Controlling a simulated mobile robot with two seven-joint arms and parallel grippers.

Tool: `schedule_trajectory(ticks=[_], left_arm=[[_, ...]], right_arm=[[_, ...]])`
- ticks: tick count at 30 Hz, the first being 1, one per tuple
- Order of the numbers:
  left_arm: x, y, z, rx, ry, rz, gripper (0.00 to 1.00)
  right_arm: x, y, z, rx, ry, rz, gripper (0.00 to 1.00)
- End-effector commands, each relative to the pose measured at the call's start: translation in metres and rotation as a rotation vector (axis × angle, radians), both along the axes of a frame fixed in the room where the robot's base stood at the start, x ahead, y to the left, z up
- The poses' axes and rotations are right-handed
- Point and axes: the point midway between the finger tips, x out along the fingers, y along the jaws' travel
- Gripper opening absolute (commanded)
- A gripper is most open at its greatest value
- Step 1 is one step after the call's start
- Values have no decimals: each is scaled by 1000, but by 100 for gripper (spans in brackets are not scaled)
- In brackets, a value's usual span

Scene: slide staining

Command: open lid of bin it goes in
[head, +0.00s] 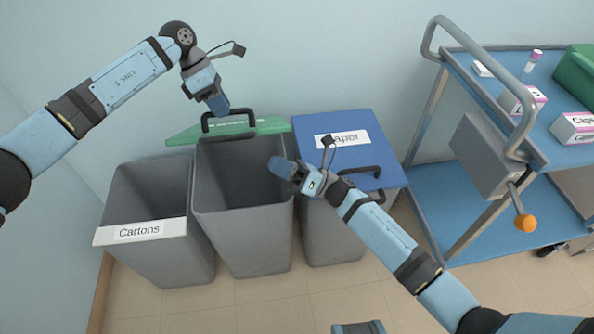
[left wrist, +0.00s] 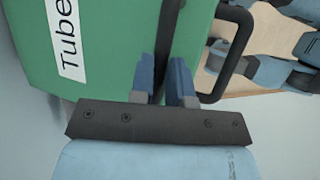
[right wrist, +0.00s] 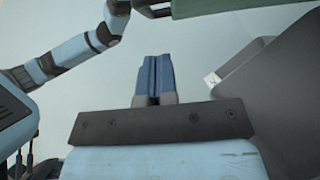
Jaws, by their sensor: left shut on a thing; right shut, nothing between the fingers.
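The middle grey bin (head: 243,225) is open. Its green lid (head: 270,125) stands raised at the back, and its label starting "Tube" (left wrist: 68,38) shows in the left wrist view. My left gripper (head: 219,104) is shut on the lid's black handle (head: 243,112); the handle also runs between the fingers in the left wrist view (left wrist: 172,50). My right gripper (head: 279,166) is shut and empty, above the right side of the middle bin's opening. Its closed fingers show in the right wrist view (right wrist: 153,75).
At the left is an open grey bin labelled Cartons (head: 160,265). At the right, the Paper bin's blue lid (head: 305,130) is closed, with a black handle. A blue cart (head: 545,145) with boxes stands further right. Wall is close behind the bins.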

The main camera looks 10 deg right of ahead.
Motion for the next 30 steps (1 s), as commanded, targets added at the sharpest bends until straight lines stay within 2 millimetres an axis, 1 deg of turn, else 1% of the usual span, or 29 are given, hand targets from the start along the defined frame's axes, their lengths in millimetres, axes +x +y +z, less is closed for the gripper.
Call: schedule_trajectory(ticks=[1, 3, 6, 9, 15, 24, 26, 30], left_arm=[[1, 2, -3, 3, -1, 4, 0], [1, 2, -3, 3, -1, 4, 0], [1, 2, -3, 3, -1, 4, 0], [1, 2, -3, 3, -1, 4, 0], [1, 2, -3, 4, -1, 5, 0], [1, 2, -3, 4, -1, 5, 0], [1, 2, -3, 4, -1, 5, 0], [0, 2, -4, 4, 1, 4, 0]], right_arm=[[4, 11, 5, 3, -2, 2, 0], [8, 21, 11, 2, 0, 1, 0], [18, 23, 24, -1, -2, -1, 0], [24, 26, 32, 0, 0, 0, 0], [29, 28, 39, 0, 2, 0, 0], [30, 28, 40, 1, 2, 0, 0], [32, 28, 43, 1, 1, 0, 0], [41, 27, 58, 2, -1, -1, 0]])
